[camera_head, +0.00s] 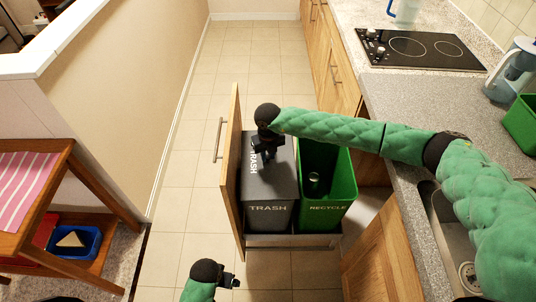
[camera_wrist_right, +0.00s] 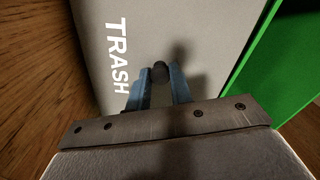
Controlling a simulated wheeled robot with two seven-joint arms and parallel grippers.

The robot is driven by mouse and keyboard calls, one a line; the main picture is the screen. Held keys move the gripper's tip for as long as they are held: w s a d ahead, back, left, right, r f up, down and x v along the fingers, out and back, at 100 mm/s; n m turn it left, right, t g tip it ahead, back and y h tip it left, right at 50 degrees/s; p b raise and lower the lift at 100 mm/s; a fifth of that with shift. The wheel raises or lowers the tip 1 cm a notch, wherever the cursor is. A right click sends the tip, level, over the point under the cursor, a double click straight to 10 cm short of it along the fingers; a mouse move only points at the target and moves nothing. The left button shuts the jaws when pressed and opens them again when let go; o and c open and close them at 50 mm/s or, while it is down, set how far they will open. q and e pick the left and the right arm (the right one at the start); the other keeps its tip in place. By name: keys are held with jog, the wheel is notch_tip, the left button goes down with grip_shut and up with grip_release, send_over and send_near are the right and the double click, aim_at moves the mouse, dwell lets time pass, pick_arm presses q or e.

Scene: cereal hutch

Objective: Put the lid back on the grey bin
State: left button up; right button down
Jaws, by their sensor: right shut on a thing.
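The grey bin (camera_head: 268,218), marked TRASH on its front, stands in the pulled-out drawer. Its grey lid (camera_head: 276,183), also marked TRASH, lies over the bin's top; I cannot tell whether it is fully seated. My right gripper (camera_head: 268,152) is above the lid. In the right wrist view its fingers (camera_wrist_right: 160,88) are shut on the lid's dark round knob (camera_wrist_right: 159,70), and the lid's flat top (camera_wrist_right: 210,35) fills the middle. My left gripper (camera_head: 229,281) is low in the head view, in front of the drawer and away from the bin; its jaw opening is unclear.
The green recycle bin (camera_head: 342,195) stands open right of the grey bin, with a can inside (camera_head: 314,180). The wooden drawer front (camera_head: 232,170) is on the left. The counter (camera_head: 420,105) runs along the right; the tiled floor (camera_head: 195,150) is clear.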

dwell(0.9)
jog(key=c, duration=1.2)
grip_release()
jog(key=shift+f+b, duration=0.1)
jog(key=shift+b, duration=0.2)
jog(key=shift+o, duration=0.6)
jog(key=shift+s, duration=0.1)
jog(key=o, duration=0.4)
jog(key=shift+r+p, duration=1.15)
jog(key=shift+r, duration=2.4)
